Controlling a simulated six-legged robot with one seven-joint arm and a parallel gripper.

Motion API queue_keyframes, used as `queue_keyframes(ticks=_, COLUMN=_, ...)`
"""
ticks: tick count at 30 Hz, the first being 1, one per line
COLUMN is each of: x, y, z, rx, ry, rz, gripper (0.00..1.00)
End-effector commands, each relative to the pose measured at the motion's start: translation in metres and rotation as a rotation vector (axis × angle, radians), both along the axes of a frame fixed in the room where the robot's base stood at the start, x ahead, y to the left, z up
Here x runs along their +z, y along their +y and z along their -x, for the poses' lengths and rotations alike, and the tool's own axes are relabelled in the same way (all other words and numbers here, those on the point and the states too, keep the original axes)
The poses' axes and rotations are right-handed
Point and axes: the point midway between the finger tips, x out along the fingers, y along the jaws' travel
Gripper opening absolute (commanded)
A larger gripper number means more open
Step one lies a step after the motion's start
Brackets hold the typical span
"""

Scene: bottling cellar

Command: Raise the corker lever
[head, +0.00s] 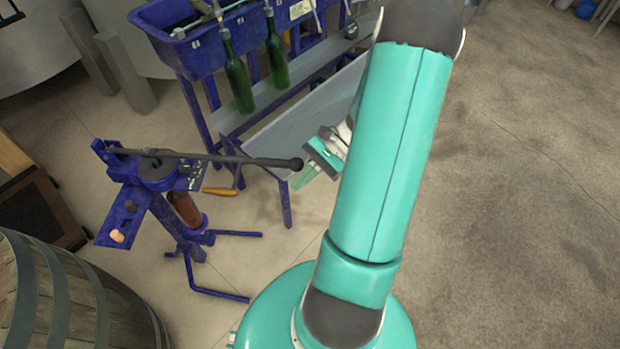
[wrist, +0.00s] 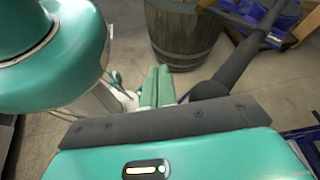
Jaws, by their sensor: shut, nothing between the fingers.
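The blue corker (head: 165,185) stands on the floor at the left of the head view. Its dark corker lever (head: 225,158) points to the right, close to level, and ends in a black ball knob (head: 296,164). In the wrist view the lever (wrist: 240,62) runs to the upper right from its knob (wrist: 209,90). My gripper (head: 302,181) is beside the knob, with its teal fingers close together and empty. In the wrist view the gripper (wrist: 157,72) lies just left of the knob; I cannot tell whether they touch. My arm hides part of the gripper's wrist in the head view.
A reddish bottle (head: 184,209) stands in the corker, and corks (head: 118,235) lie on its side shelf. A blue filling bench (head: 207,55) with green bottles (head: 237,80) is behind. A wooden barrel (head: 70,295) is at front left. Open floor (head: 520,210) lies to the right.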

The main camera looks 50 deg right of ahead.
Motion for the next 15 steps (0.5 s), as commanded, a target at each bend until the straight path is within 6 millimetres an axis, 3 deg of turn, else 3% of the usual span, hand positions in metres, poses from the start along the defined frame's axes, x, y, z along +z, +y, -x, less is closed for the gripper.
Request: queue_keyframes(ticks=15, x=-0.069, y=-0.055, z=0.036, rx=-0.47, ry=-0.029, rz=-0.527, gripper=0.0)
